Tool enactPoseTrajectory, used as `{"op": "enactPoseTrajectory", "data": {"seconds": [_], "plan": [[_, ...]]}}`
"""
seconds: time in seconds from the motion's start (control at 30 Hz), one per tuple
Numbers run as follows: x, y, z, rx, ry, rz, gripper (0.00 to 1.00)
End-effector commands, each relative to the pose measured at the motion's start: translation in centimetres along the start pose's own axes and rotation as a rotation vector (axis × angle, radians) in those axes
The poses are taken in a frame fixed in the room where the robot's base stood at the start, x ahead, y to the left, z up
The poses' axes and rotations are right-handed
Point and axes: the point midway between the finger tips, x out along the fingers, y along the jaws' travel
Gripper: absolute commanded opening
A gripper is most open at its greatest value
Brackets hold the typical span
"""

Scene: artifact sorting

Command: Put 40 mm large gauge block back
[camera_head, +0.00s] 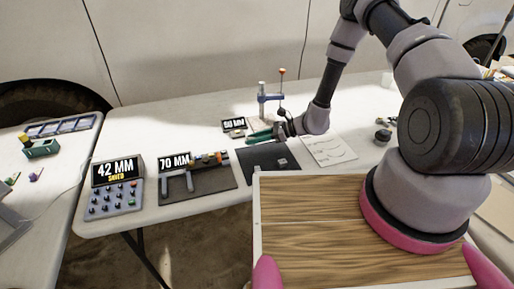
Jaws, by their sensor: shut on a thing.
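My gripper (252,135) reaches left over the middle table with its green fingers, close to the small display and the measuring stand. It is shut on a small block at its fingertips. The block is too small and too hidden by the fingers to make out its size or marking, so I cannot tell whether it is the 40 mm large gauge block. A small grey block (282,162) lies on a dark mat (262,171) below and to the right of the gripper.
A measuring stand (270,104) with an orange knob stands behind my gripper. Left are a "70 MM" display (174,161), a caliper-like tool on a dark mat (222,181), and a "42 MM SAVED" keypad (117,172). A white paper (330,151) lies right. A left table holds a blue rack (60,127).

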Motion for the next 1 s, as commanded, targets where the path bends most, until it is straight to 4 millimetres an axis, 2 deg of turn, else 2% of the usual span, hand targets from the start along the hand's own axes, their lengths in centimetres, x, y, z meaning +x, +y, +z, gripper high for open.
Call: {"op": "enactPoseTrajectory", "data": {"seconds": [0.17,0.37,0.73,0.77,0.8,0.83,1.0], "plan": [[0.6,0.0,-1.3,0.000,0.000,0.000,0.00],[1.7,0.0,-4.0,0.000,0.000,0.000,0.00],[1.9,0.0,-4.4,-0.001,0.000,0.000,0.00],[1.9,0.0,-4.5,-0.001,0.000,0.000,0.33],[1.9,0.0,-4.4,-0.001,0.000,0.000,0.48],[1.9,0.0,-4.4,-0.001,0.000,0.000,0.59],[1.8,0.0,-4.4,-0.001,0.000,0.000,0.59]]}}
